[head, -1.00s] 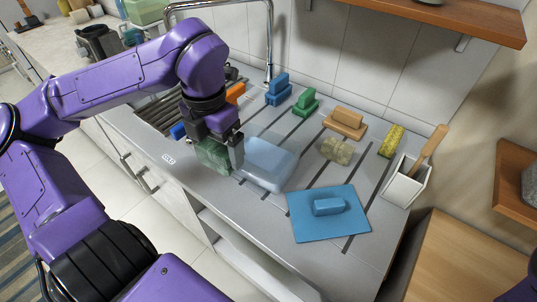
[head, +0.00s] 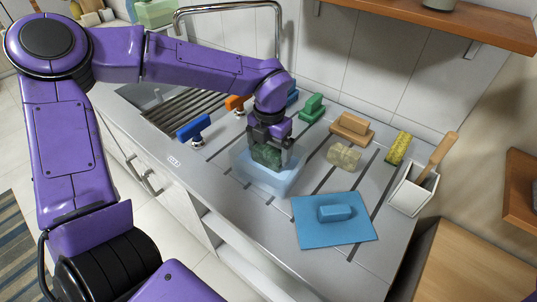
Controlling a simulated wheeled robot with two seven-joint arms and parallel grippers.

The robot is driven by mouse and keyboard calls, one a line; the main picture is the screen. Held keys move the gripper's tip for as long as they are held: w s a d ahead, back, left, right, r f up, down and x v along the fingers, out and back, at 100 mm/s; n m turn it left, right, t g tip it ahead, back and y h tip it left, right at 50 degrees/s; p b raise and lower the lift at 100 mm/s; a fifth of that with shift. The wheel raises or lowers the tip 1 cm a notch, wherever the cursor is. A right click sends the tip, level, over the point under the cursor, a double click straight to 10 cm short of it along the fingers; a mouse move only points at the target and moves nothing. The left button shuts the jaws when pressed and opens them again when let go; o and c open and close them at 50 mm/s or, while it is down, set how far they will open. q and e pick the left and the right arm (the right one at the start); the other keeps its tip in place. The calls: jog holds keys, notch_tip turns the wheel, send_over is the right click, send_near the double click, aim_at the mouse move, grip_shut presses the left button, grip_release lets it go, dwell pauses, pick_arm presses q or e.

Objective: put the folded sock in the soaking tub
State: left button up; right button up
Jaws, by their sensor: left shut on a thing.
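My left gripper (head: 272,146) is shut on a dark green, block-like thing (head: 266,156), which I take to be the folded sock. The soaking tub (head: 266,184) is a pale blue, see-through tub on the counter. The gripper points down over the tub, and the sock shows within the tub's outline. I cannot tell whether the sock touches the tub floor. My right gripper is out of the picture.
A blue mat (head: 312,236) with a blue block (head: 336,213) lies in front. A yellowish speckled block (head: 343,156), a wooden-coloured block (head: 352,128), a green block (head: 312,107) and a yellow sponge (head: 397,148) stand to the right. A white holder (head: 408,193) is at the counter's right edge.

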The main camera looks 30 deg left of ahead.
aim_at(269, 158)
pick_arm(q)
jog(key=shift+f, duration=1.4)
jog(key=shift+s+f, duration=0.1)
jog(key=shift+f, duration=0.05)
jog(key=o, duration=0.7)
jog(key=shift+c, duration=0.2)
notch_tip(269, 158, up, 12)
jog(key=shift+r+b, duration=0.25)
jog(key=shift+b, duration=0.1)
